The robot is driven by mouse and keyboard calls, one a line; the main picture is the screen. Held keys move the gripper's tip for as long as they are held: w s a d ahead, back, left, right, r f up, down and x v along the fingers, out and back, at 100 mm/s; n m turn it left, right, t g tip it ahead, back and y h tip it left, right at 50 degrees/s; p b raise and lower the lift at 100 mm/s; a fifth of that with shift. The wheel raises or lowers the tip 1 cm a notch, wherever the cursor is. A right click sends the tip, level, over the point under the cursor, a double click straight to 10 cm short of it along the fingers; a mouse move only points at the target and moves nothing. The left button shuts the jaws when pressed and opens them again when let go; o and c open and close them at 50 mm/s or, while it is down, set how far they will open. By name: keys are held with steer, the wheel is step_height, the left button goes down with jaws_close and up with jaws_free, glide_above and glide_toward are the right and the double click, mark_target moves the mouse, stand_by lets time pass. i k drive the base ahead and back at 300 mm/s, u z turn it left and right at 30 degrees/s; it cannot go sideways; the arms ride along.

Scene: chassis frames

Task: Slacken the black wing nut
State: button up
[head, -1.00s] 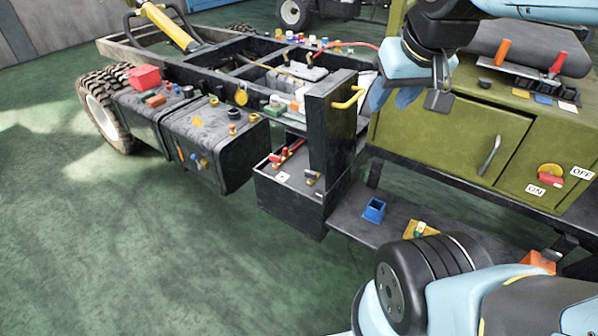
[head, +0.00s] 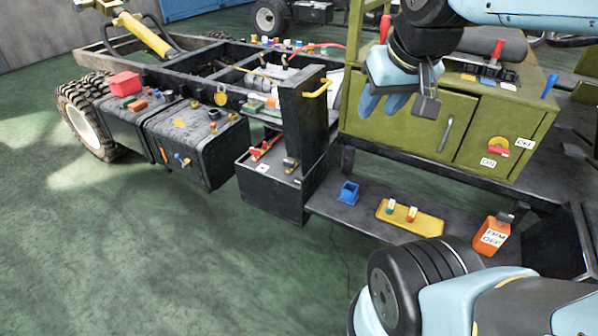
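I cannot single out the black wing nut for certain. Small dark fittings stand on top of the right black tank (head: 190,150), among them a dark knob (head: 213,114) and a dark-topped fitting (head: 232,116); they are too small to tell their shape.
A black post with a yellow handle (head: 315,89) rises between the tanks and the cabinet. A low shelf carries a blue holder (head: 348,193), a yellow tray (head: 432,224) and an orange box (head: 492,236). The green floor (head: 130,250) at front left is clear.

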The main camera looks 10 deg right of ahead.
mark_target(290, 164)
steer(key=k, duration=0.6)
steer(key=u, duration=1.05)
steer(key=i, duration=1.55)
steer(key=z, duration=1.55)
steer(key=i, duration=0.5)
steer(key=u, duration=0.15)
